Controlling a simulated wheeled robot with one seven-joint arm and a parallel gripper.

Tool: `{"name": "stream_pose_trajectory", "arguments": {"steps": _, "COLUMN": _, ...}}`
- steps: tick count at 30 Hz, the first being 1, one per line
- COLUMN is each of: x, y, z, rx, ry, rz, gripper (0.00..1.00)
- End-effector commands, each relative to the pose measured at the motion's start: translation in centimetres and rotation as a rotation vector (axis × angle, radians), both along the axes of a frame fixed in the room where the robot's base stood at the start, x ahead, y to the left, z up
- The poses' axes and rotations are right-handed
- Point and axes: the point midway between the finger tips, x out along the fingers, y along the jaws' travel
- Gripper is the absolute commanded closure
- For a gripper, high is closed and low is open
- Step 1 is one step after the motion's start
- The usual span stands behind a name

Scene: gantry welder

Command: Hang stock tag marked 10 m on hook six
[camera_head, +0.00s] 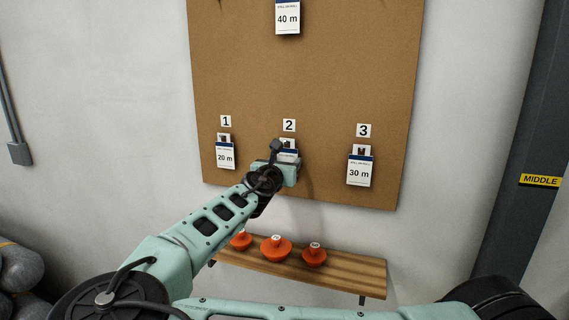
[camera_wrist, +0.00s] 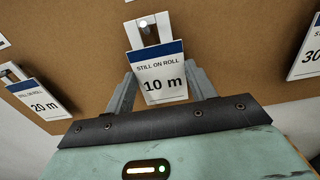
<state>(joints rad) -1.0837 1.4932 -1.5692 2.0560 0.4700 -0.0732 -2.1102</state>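The 10 m stock tag (camera_wrist: 160,82), white with a blue band, hangs on a hook at the board in the wrist view. In the head view my gripper (camera_head: 287,160) is at hook two, below the number 2 label (camera_head: 289,125), and covers most of this tag. In the wrist view my gripper's fingers (camera_wrist: 161,84) stand apart, one at each side of the tag. I cannot tell whether they touch its edges. No hook marked 6 is visible.
On the cork board (camera_head: 310,75), the 20 m tag (camera_head: 225,155) hangs at hook one and the 30 m tag (camera_head: 360,170) at hook three. A 40 m tag (camera_head: 288,18) hangs above. A wooden shelf (camera_head: 345,275) with orange knobs (camera_head: 276,248) is below.

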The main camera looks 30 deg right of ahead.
Motion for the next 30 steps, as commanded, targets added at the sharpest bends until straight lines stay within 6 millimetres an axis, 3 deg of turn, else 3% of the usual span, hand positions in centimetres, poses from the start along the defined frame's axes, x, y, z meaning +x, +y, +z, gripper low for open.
{"name": "stream_pose_trajectory", "arguments": {"steps": 1, "x": 0.0, "y": 0.0, "z": 0.0, "rx": 0.0, "ry": 0.0, "rz": 0.0, "gripper": 0.56}}
{"name": "stream_pose_trajectory", "arguments": {"steps": 3, "x": 0.0, "y": 0.0, "z": 0.0, "rx": 0.0, "ry": 0.0, "rz": 0.0, "gripper": 0.72}}
{"name": "stream_pose_trajectory", "arguments": {"steps": 30, "x": 0.0, "y": 0.0, "z": 1.4, "rx": 0.001, "ry": -0.001, "rz": 0.0, "gripper": 0.72}}
